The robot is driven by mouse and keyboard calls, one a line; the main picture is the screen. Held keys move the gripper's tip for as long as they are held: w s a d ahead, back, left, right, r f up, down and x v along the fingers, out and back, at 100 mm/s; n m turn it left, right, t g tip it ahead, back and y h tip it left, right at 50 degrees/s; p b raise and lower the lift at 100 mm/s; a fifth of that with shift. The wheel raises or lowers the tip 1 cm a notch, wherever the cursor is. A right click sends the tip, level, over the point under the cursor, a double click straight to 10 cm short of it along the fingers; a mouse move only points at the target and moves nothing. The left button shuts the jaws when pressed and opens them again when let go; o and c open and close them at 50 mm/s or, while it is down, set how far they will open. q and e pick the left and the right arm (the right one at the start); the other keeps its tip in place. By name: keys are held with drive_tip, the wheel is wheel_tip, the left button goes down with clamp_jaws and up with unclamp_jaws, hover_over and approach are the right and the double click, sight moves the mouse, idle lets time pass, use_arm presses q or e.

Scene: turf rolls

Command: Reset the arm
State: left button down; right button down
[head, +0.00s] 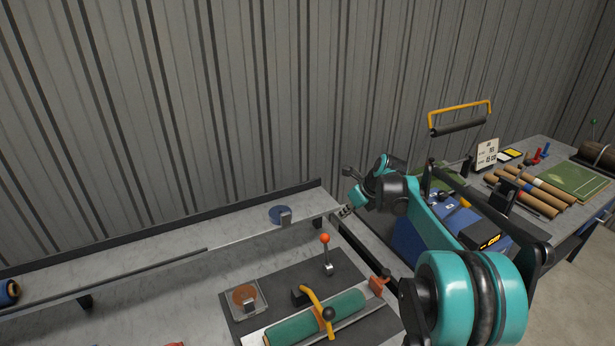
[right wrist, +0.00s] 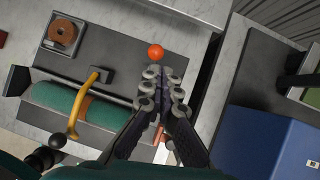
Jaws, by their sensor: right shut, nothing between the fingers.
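My right arm (head: 435,225) is teal and black and reaches in from the lower right in the head view. My right gripper (head: 346,210) is beside the right end of the grey shelf, above the workbench. In the right wrist view its fingers (right wrist: 163,76) are together with nothing between them. A lever with an orange ball knob (head: 325,239) stands below and left of the gripper; in the right wrist view the knob (right wrist: 155,51) shows just beyond the fingertips, apart from them as far as I can tell. My left gripper is not in view.
A green roll (head: 292,328) lies under a yellow handle (head: 317,309) on a dark plate. A brown disc (head: 243,295) sits left of it. A blue machine (head: 415,243) stands right, partly behind my arm. Several brown rolls (head: 545,193) lie on the far-right table.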

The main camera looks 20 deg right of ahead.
drive_tip(key=s+a+f+n+h+b, duration=0.1)
drive_tip(key=s+a+n+b, duration=0.1)
drive_tip(key=s+a+n, duration=0.45)
drive_tip(key=s+a+n+b, duration=0.3)
drive_tip(key=s+a+n, duration=0.1)
drive_tip(key=s+n, duration=0.45)
drive_tip(key=s+a+f+n+b, duration=0.2)
drive_tip(key=s+f+n, duration=0.4)
drive_tip(key=s+n, duration=0.2)
drive_tip(key=s+a+f+n+t+h+b, duration=0.1)
drive_tip(key=s+a+f+n+b, duration=0.1)
drive_tip(key=s+f+n, duration=0.3)
drive_tip(key=s+n, duration=0.4)
drive_tip(key=s, duration=0.1)
drive_tip(key=shift+a+f+t+h, duration=0.2)
drive_tip(key=shift+f+t+h, duration=0.1)
drive_tip(key=shift+f, duration=0.1)
drive_tip(key=shift+s, duration=0.1)
